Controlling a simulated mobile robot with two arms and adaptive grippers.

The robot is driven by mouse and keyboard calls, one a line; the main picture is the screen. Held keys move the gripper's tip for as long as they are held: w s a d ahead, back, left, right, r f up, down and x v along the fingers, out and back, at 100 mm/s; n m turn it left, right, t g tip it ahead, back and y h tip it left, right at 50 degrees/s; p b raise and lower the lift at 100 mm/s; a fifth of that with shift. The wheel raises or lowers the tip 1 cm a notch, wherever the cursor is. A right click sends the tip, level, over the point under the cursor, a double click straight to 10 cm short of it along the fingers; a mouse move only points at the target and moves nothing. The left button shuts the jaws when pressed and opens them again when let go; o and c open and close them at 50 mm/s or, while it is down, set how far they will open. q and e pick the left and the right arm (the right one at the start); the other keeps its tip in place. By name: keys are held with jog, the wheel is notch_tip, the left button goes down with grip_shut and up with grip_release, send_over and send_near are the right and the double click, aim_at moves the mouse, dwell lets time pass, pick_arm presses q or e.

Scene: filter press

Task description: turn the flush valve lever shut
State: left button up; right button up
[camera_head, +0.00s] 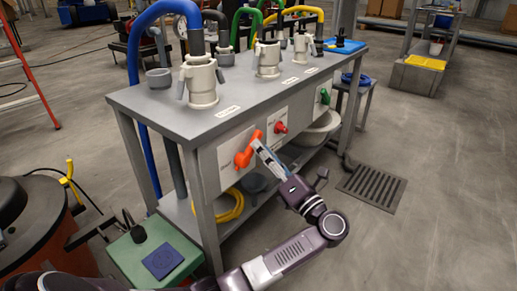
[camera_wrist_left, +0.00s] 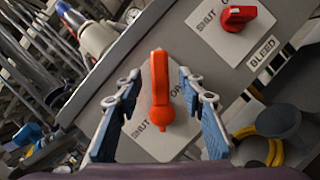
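An orange lever (camera_head: 246,152) sits on a white plate on the front panel of the grey bench. In the left wrist view the orange lever (camera_wrist_left: 160,88) stands between my fingers, its long arm pointing up in the picture. Its plate (camera_wrist_left: 148,143) reads SHUT, and a second word is partly covered. My left gripper (camera_head: 262,150) is at the lever in the head view. In the wrist view the left gripper (camera_wrist_left: 158,108) is open, with a finger on each side and visible gaps to the lever. My right gripper is not in view.
A red knob (camera_head: 280,127) on the same panel is next to the orange lever, with a BLEED label (camera_wrist_left: 263,52) beside it. A green lever (camera_head: 324,96) is farther right. Pale fittings (camera_head: 202,80) stand on the bench top. A floor grate (camera_head: 372,187) lies at right.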

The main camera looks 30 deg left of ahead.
pick_arm(q)
jog(key=shift+x, duration=1.55)
jog(key=shift+c, duration=0.6)
grip_shut()
